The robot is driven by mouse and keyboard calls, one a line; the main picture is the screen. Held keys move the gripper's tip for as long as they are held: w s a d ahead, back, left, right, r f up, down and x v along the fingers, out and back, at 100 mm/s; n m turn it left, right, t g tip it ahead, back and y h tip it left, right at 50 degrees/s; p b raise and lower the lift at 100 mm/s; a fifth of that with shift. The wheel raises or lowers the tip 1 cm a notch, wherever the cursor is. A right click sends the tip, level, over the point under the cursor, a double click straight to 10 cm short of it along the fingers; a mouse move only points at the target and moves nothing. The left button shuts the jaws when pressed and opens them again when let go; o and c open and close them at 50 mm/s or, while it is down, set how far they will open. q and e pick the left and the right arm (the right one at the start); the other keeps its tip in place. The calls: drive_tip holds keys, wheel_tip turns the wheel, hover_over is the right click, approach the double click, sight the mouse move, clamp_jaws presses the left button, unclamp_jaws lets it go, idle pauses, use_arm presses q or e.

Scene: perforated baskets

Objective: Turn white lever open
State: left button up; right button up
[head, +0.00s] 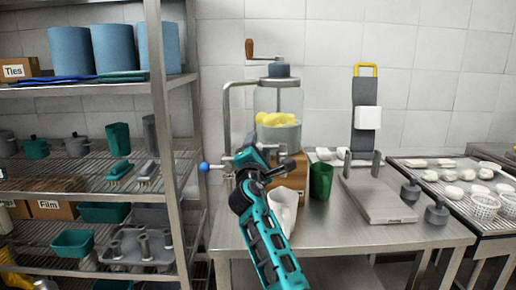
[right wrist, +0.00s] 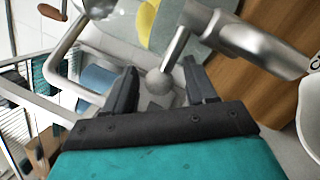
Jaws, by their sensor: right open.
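A machine with a clear cylinder (head: 290,103) holding yellow fruit stands on the steel table. In the right wrist view, a pale grey-white lever (right wrist: 176,50) with a round ball tip (right wrist: 159,81) reaches down from a metal fitting (right wrist: 240,45). My right gripper (right wrist: 160,85) is open, with one finger on each side of the ball tip; I cannot tell whether either touches it. In the head view, my right gripper (head: 246,160) is at the machine's lower front and hides the lever. My left gripper is not in view.
A white pitcher (head: 284,212) and a green cup (head: 320,181) stand close to my right arm. A blue knob (head: 204,167) sticks out left of the machine. A grey slicer-like device (head: 380,200) is to the right; a wire shelf rack (head: 172,130) bounds the left.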

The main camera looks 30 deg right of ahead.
drive_tip(key=shift+w+d, duration=0.15)
drive_tip(key=shift+r, duration=0.1)
clamp_jaws()
idle(0.4)
